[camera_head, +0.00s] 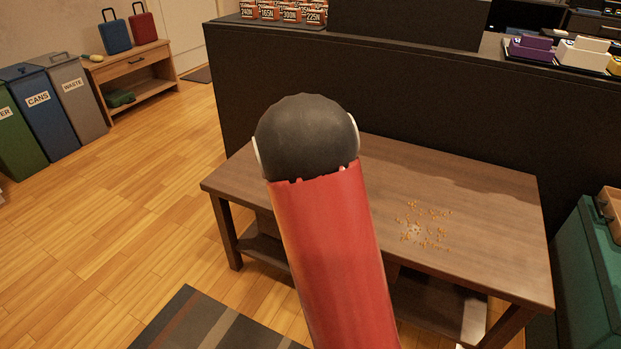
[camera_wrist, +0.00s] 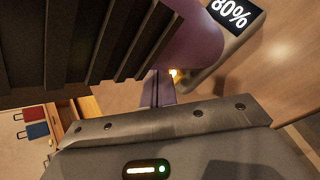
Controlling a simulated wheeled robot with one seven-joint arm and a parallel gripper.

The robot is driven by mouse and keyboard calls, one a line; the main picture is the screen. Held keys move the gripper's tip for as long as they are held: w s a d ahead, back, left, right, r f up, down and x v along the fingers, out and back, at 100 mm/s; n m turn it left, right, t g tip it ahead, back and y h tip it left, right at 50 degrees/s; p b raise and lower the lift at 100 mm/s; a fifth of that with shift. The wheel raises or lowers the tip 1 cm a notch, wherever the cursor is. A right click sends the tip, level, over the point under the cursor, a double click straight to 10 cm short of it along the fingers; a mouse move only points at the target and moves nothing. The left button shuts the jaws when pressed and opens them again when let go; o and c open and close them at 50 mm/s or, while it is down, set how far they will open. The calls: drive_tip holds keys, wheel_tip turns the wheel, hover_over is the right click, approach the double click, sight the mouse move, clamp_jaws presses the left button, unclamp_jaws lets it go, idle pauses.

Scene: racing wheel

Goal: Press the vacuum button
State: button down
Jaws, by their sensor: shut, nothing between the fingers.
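The vacuum shows close up in the wrist view. It has a purple rounded body (camera_wrist: 190,45), and a display reading 80% (camera_wrist: 231,12) stands at its upper right. A small glowing orange spot (camera_wrist: 173,73) sits at the lower edge of the purple body; I cannot tell for sure that it is the button. My gripper (camera_wrist: 163,76) is shut and empty, its narrow fingers pointing up at the vacuum beside the orange spot. I cannot tell whether the tips touch it. The head view shows my red arm, but neither the gripper nor the vacuum can be made out there.
A wooden table (camera_head: 470,205) with scattered crumbs (camera_head: 422,228) stands before a dark partition (camera_head: 290,90). Dark ribbed slats (camera_wrist: 95,40) fill the wrist view's upper left. Bins (camera_head: 77,100) and a low bench (camera_head: 140,70) stand far left. The wooden floor at left is open.

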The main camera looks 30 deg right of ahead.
wheel_tip(320, 180, up, 6)
drive_tip(key=p, duration=0.5)
drive_tip(key=shift+r, duration=0.1)
idle(0.4)
